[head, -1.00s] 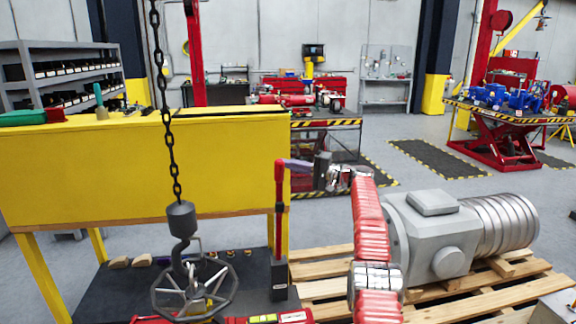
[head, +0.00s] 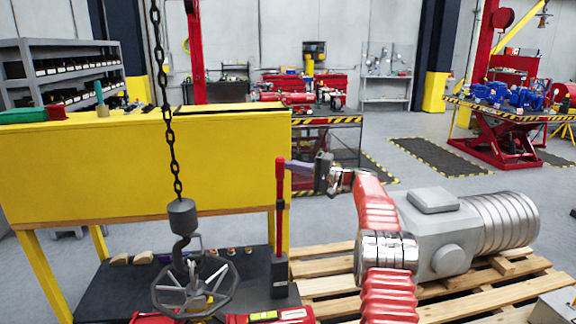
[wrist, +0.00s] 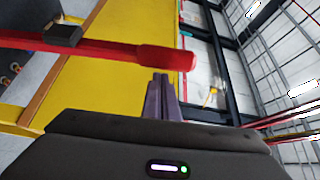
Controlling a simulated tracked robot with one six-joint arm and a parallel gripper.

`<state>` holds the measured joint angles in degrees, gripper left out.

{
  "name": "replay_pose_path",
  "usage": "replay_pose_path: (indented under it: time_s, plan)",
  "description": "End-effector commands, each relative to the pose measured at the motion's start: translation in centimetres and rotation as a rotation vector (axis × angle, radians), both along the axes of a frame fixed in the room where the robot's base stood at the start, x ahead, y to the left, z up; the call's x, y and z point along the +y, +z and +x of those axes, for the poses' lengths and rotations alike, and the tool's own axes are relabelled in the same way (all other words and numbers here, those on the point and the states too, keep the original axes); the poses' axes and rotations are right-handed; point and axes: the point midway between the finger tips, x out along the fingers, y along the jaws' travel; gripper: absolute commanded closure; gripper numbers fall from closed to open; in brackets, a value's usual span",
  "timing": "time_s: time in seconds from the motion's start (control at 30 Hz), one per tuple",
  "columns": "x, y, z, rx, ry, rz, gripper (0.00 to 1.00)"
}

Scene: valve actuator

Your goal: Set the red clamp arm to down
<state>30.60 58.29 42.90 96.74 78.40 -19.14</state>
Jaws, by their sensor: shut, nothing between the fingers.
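The red clamp arm (head: 280,200) stands upright in the head view, its lower end at a dark block (head: 279,273). In the wrist view the red clamp arm (wrist: 115,48) runs across the upper left, its thick rounded end near the middle. My gripper (head: 290,163) is shut and empty, its purple fingers beside the upper end of the clamp arm on the right. In the wrist view my gripper (wrist: 160,78) points at the bar just below its thick end. I cannot tell whether the fingertips touch it.
A chain hook (head: 182,235) hangs in front of a handwheel (head: 195,287) at the left. A yellow panel (head: 130,165) stands behind the clamp arm. A grey motor (head: 440,240) lies on a wooden pallet (head: 335,290) at the right.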

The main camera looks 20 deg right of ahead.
Motion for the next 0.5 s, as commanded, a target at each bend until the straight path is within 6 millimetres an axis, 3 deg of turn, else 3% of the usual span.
replay_pose_path:
  time_s: [0.5]
  plan:
    - [0.33, -0.11, -0.77, 0.0, -0.001, 0.0, 1.0]
